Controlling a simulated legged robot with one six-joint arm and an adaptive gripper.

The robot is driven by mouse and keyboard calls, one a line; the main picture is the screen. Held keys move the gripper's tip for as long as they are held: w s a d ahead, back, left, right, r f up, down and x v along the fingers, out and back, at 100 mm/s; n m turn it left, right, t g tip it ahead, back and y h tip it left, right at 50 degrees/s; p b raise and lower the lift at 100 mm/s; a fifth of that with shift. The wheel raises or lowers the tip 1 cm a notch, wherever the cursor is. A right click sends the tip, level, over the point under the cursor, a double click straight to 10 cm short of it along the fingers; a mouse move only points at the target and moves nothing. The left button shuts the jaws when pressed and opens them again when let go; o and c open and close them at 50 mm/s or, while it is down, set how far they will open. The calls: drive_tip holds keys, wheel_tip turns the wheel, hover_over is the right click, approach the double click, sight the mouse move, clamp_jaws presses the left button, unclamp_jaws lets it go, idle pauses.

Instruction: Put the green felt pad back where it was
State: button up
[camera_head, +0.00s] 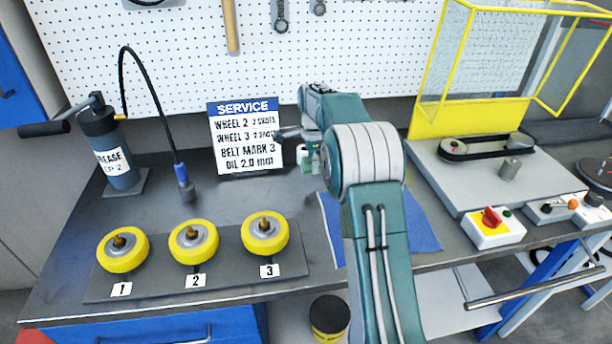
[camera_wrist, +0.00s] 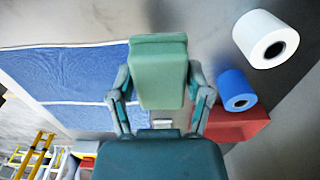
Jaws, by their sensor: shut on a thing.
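The green felt pad (camera_wrist: 158,78) is a pale green block between the two fingers of my gripper (camera_wrist: 160,88) in the wrist view. My gripper is shut on it, with one finger against each side. The pad appears over the edge of the blue mat (camera_wrist: 70,75) and the grey bench top; its height above them is hard to tell. In the head view my arm hides most of the gripper and I cannot make out the pad there. No marked place for the pad is clear.
In the wrist view a white roll (camera_wrist: 265,40), a blue roll (camera_wrist: 236,90) and a red block (camera_wrist: 238,125) are right of the pad. The head view shows three yellow wheels (camera_head: 123,250), a service sign (camera_head: 244,136), a grease can (camera_head: 110,150) and a belt unit (camera_head: 480,175).

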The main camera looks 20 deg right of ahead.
sight(309, 181)
drive_tip(key=shift+w+a+f, duration=0.2)
drive_tip(key=shift+w+f, duration=0.3)
drive_tip(key=shift+f, duration=0.2)
drive_tip(key=shift+w+d+f, duration=0.35)
drive_tip(key=shift+d+f, duration=0.05)
drive_tip(key=shift+f, duration=0.1)
drive_tip(key=f, duration=0.3)
drive_tip(key=shift+w+f, duration=0.15)
drive_tip(key=shift+w, duration=0.1)
drive_tip(key=shift+a+f, duration=0.25)
drive_tip(key=shift+a, duration=0.2)
drive_tip(key=o, duration=0.9)
drive_tip(key=shift+d, duration=0.1)
drive_tip(key=o, duration=0.3)
drive_tip(key=shift+d+f, duration=0.1)
drive_tip(key=shift+d, duration=0.15)
drive_tip(key=shift+a, duration=0.2)
